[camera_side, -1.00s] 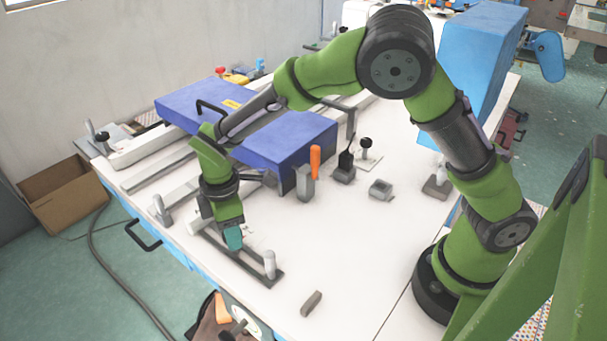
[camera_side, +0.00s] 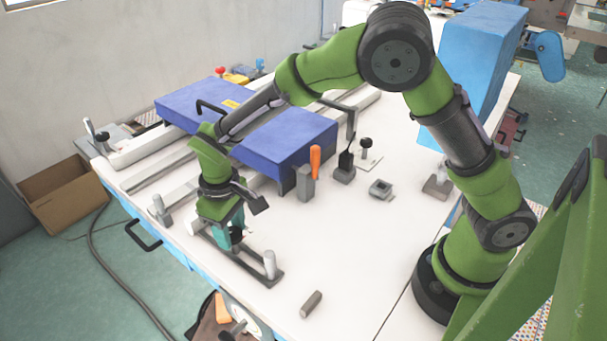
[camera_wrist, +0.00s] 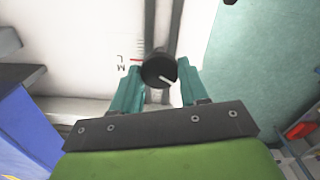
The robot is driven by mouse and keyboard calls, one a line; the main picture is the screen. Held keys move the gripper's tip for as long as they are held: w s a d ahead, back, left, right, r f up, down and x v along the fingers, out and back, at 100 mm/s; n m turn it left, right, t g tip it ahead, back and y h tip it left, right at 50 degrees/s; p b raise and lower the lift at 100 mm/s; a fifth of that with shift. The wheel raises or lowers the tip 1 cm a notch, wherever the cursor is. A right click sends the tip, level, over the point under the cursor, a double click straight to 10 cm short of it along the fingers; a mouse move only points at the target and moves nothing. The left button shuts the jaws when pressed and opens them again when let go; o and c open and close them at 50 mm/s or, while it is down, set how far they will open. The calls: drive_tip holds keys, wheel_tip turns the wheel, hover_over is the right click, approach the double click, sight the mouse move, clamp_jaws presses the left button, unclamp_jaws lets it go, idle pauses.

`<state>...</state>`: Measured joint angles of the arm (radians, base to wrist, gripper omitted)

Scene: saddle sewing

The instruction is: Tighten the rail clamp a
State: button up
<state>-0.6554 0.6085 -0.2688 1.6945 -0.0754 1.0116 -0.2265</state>
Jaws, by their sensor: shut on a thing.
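A round black knob with a white mark (camera_wrist: 159,70), which looks like the rail clamp's knob, shows in the wrist view between the two teal fingers of my gripper (camera_wrist: 161,86). The fingers are shut on its sides. Printed scale marks and letters lie on the white surface beside it. In the side view my gripper (camera_side: 230,236) points down over the dark rail (camera_side: 252,268) near the table's front left edge. The knob is a dark spot between the fingers there, and the rest of the clamp is hidden.
A light grey upright post (camera_side: 269,264) stands at the rail's near end. Another post (camera_side: 160,209) stands to the left. A blue block (camera_side: 290,140) lies behind my gripper. A small grey cylinder (camera_side: 311,303) lies at the front. The table's middle right is mostly clear.

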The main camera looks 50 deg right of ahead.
sight(231, 232)
drive_tip(key=m, duration=0.5)
drive_tip(key=shift+m, duration=0.3)
drive_tip(key=m, duration=0.5)
drive_tip(key=shift+m, duration=0.3)
drive_tip(key=shift+r, duration=0.1)
drive_tip(key=o, duration=1.1)
drive_tip(key=shift+c, duration=0.2)
wheel_tip(231, 232, up, 17)
